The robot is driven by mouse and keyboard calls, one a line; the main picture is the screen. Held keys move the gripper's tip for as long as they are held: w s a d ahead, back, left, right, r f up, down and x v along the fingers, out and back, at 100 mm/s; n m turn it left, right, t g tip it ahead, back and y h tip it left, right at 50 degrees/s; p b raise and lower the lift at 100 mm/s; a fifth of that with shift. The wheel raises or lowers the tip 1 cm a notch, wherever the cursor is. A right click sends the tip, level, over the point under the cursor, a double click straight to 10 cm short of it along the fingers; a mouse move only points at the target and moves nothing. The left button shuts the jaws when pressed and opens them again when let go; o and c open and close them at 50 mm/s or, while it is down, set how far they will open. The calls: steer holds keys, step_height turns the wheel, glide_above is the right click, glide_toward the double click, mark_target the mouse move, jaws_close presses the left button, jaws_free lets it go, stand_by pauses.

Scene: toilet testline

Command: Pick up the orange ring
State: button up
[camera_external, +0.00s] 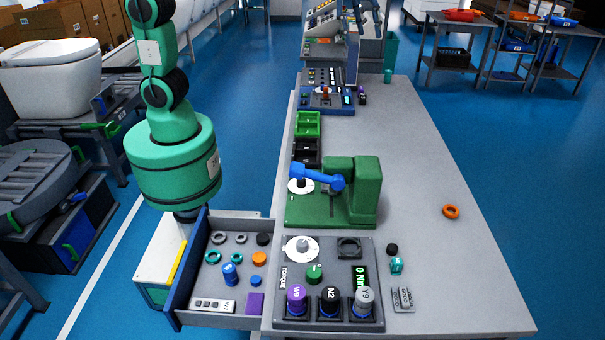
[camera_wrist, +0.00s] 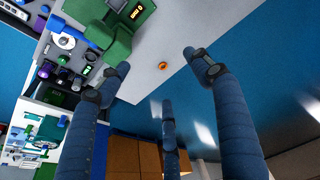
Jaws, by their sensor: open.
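The orange ring (camera_external: 451,211) lies flat on the grey worktop (camera_external: 440,270), toward its right edge, with bare surface around it. In the wrist view the ring (camera_wrist: 163,66) shows small and distant, between the spread blue fingers. My gripper (camera_wrist: 158,76) is open and empty, well away from the ring. In the external view the gripper is out of frame; only part of my green arm shows at the left.
A green press with a blue lever (camera_external: 362,190) stands left of the ring. A torque panel with several knobs (camera_external: 330,265) is at the front. An open drawer (camera_external: 188,268) of small parts, including an orange piece (camera_external: 259,259), juts left. The worktop's right side is mostly clear.

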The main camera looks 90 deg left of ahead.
steer(key=w+d+f+g, duration=0.1)
steer(key=w+d+f, duration=0.1)
steer(key=w, duration=0.4)
steer(key=w+d+f, duration=0.2)
steer(key=w+f, duration=0.1)
steer(key=w, duration=0.4)
steer(key=g+p, duration=0.2)
steer(key=p, duration=0.2)
glide_above(451, 210)
step_height(451, 210, down, 34)
steer(key=shift+w+a+r, duration=0.15)
steer(key=shift+a+r, duration=0.05)
steer(key=shift+a, duration=0.05)
steer(key=shift+f+b, duration=0.7)
steer(key=shift+f, duration=3.6)
steer(key=shift+f, duration=0.1)
steer(key=shift+d+f+b, duration=0.15)
steer(key=shift+f+b, duration=0.2)
steer(key=shift+f, duration=2.1)
